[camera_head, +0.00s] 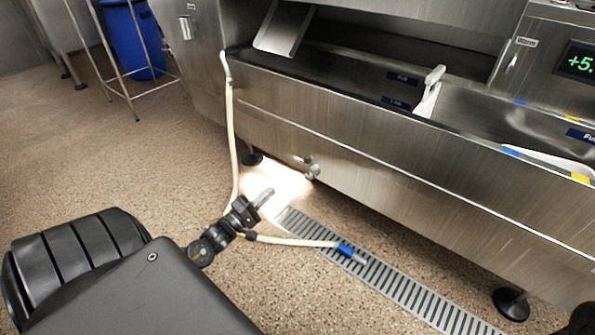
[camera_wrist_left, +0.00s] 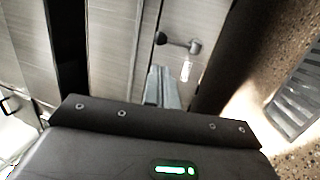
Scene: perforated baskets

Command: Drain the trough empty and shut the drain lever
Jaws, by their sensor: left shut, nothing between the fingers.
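The steel trough (camera_head: 380,160) runs along the machine's front; its interior is dark, and I cannot tell the water level. A small drain lever (camera_head: 306,160) with a dark knob sits low on its front wall, above a short outlet (camera_head: 313,172). In the left wrist view, the lever (camera_wrist_left: 178,42) lies roughly level, knob to the left, and a bright spot shows at the outlet (camera_wrist_left: 186,70). I cannot tell whether water runs. My left gripper (camera_head: 265,196) is shut and empty, apart from the lever, to its lower left in the head view. It also shows in the left wrist view (camera_wrist_left: 161,78).
A pale hose (camera_head: 231,140) hangs from the trough's left end and passes behind my gripper to a blue-collared end (camera_head: 346,249) over the floor grate (camera_head: 400,288). A trough foot (camera_head: 511,303) stands at right. A blue bin (camera_head: 132,40) stands back left; open floor lies left.

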